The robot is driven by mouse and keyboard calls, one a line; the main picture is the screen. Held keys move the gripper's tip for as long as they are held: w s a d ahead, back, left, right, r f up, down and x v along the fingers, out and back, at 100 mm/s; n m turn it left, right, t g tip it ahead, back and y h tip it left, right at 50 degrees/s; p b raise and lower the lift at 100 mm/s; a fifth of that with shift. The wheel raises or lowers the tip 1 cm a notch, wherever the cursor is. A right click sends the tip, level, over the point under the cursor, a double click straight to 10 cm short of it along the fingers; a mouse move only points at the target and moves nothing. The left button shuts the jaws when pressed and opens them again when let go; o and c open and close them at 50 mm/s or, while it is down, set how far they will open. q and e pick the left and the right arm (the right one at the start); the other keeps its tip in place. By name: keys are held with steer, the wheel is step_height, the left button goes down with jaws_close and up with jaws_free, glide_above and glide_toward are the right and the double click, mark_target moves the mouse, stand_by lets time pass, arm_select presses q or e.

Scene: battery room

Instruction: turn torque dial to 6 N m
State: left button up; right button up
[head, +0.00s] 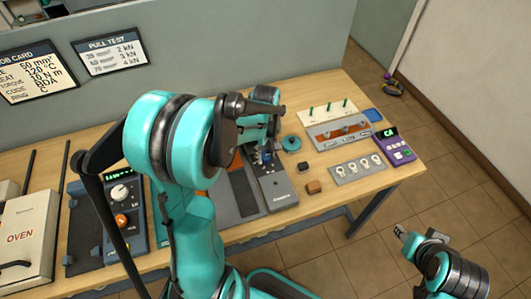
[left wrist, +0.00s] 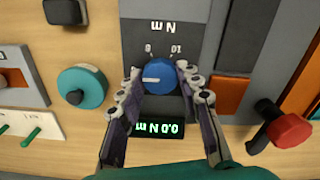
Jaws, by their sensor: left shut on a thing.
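The torque dial is a round blue knob (left wrist: 160,76) on a dark panel (left wrist: 190,30). In the left wrist view its white pointer line points left. In the head view this gripper (head: 266,150) is over the panel's far end and partly covers the knob. My right gripper (head: 400,231) is off the bench at lower right, and its jaws are too small to read.
A peg board (head: 338,133), a key plate (head: 358,168) and a purple keypad device (head: 397,148) stand farther right.

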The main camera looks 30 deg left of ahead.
mark_target(266, 156)
arm_select(q)
steer(key=o, duration=1.2)
steer(key=shift+c, duration=0.2)
step_height(266, 156, up, 12)
steer(key=s+d+m+t, duration=0.7)
steer(key=s+d+m, duration=0.3)
steer(key=m, duration=0.3)
steer(key=shift+s+d+f, duration=0.25)
steer(key=shift+s, duration=0.35)
